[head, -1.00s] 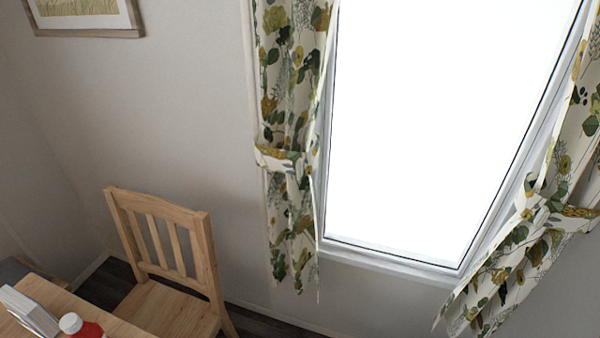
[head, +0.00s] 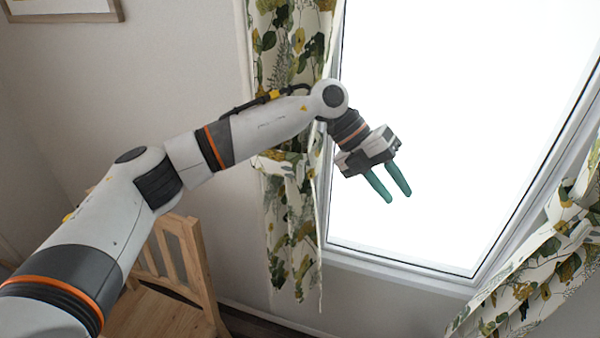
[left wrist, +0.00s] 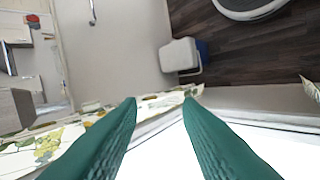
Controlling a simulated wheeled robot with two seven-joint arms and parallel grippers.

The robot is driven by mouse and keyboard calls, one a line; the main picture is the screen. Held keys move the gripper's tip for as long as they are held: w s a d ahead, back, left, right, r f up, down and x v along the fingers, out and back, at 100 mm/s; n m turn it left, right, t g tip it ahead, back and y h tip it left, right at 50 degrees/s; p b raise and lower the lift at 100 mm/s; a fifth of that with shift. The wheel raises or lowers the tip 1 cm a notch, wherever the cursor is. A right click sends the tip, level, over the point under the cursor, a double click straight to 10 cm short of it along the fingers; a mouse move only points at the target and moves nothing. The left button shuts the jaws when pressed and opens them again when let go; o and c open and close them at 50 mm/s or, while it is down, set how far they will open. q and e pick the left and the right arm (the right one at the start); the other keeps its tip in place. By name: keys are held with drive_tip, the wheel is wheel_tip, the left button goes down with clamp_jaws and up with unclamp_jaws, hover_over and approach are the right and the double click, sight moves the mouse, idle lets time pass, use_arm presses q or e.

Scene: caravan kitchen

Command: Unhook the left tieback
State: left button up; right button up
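The left curtain (head: 292,232), cream with green and yellow leaves, hangs at the left side of the bright window and is gathered at its middle. The left tieback (head: 270,161), a band of the same cloth, goes around it; my forearm passes just above, and its hook cannot be made out. My left gripper (head: 398,195) is in front of the window pane, right of the tieback and apart from it, with green fingers spread and empty. In the left wrist view, floral cloth (left wrist: 45,148) shows beyond the open fingers (left wrist: 159,101). My right gripper is not seen.
The right curtain (head: 540,265) is at the lower right of the window. A wooden chair (head: 180,250) stands below my left arm, partly hidden. A picture frame (head: 62,12) hangs at upper left.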

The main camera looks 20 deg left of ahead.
use_arm(q)
drive_tip(key=w+a+r+n+t+y, duration=0.1)
drive_tip(key=a+r+y, duration=0.15)
drive_tip(key=a, duration=0.25)
drive_tip(key=w+a+r+t+y, duration=0.1)
drive_tip(key=w+a+r+y, duration=0.15)
drive_tip(key=a, duration=0.35)
drive_tip(key=n+y, duration=0.1)
drive_tip(key=y, duration=0.3)
approach(300, 163)
drive_tip(key=shift+s, duration=0.1)
drive_tip(key=shift+a+f, duration=0.15)
drive_tip(key=shift+f, duration=0.2)
wheel_tip(300, 163, down, 11)
drive_tip(key=shift+f+p, duration=0.1)
drive_tip(key=shift+p, duration=1.1)
clamp_jaws()
